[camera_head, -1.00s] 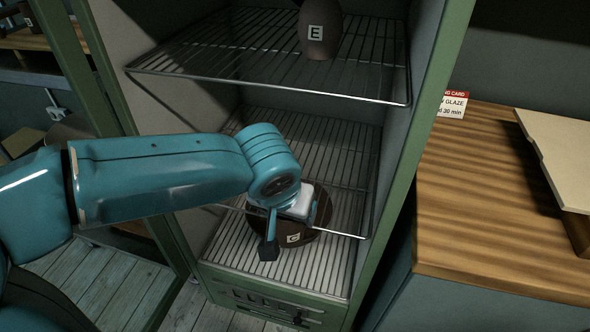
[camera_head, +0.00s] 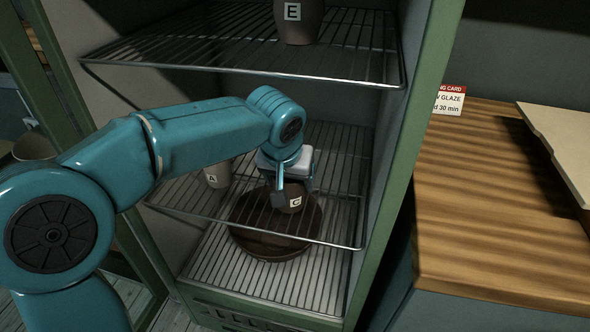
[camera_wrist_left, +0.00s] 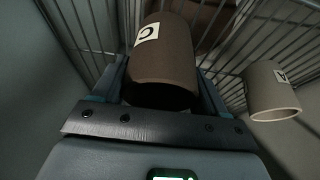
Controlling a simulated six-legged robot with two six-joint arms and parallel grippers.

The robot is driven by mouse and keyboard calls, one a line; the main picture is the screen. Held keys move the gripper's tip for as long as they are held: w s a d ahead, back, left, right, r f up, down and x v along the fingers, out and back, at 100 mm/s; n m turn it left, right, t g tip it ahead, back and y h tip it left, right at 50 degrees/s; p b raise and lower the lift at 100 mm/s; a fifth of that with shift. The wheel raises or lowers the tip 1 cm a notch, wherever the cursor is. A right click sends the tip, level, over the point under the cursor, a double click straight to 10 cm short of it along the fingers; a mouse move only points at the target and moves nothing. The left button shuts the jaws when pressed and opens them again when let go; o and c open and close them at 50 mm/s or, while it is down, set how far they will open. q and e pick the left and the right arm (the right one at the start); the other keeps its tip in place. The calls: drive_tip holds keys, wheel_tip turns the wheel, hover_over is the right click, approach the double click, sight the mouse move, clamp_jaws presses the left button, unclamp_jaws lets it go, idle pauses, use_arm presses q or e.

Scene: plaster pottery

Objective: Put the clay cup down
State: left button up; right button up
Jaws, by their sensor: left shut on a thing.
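The clay cup (camera_head: 289,201) is dark brown with a white label "C". My left gripper (camera_head: 294,188) is shut on it, with a finger on either side. In the left wrist view the cup (camera_wrist_left: 165,68) lies between the fingers (camera_wrist_left: 163,92). The gripper and cup are inside the green-framed cabinet, around the middle wire shelf (camera_head: 335,205). I cannot tell whether the cup touches that shelf. A paler cup labelled "A" (camera_head: 217,174) stands to the left; it also shows in the left wrist view (camera_wrist_left: 270,95). My right gripper is not in view.
A dark round piece (camera_head: 260,240) sits below the middle shelf, seen partly through its wires. A brown vessel labelled "E" (camera_head: 299,25) stands on the upper shelf (camera_head: 200,55). At right, a wooden worktop (camera_head: 480,190) holds a card (camera_head: 450,100) and a pale board (camera_head: 562,140).

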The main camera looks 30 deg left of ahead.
use_arm(q)
drive_tip(key=w, duration=0.1)
drive_tip(key=w+a, duration=0.1)
drive_tip(key=w, duration=0.1)
drive_tip(key=shift+w, duration=0.3)
drive_tip(key=shift+w+f, duration=0.3)
drive_tip(key=shift+f, duration=0.25)
drive_tip(key=shift+f+b, duration=0.3)
drive_tip(key=shift+b, duration=0.05)
drive_tip(key=shift+s+r, duration=0.1)
drive_tip(key=o, duration=1.2)
drive_tip(key=shift+f, duration=0.2)
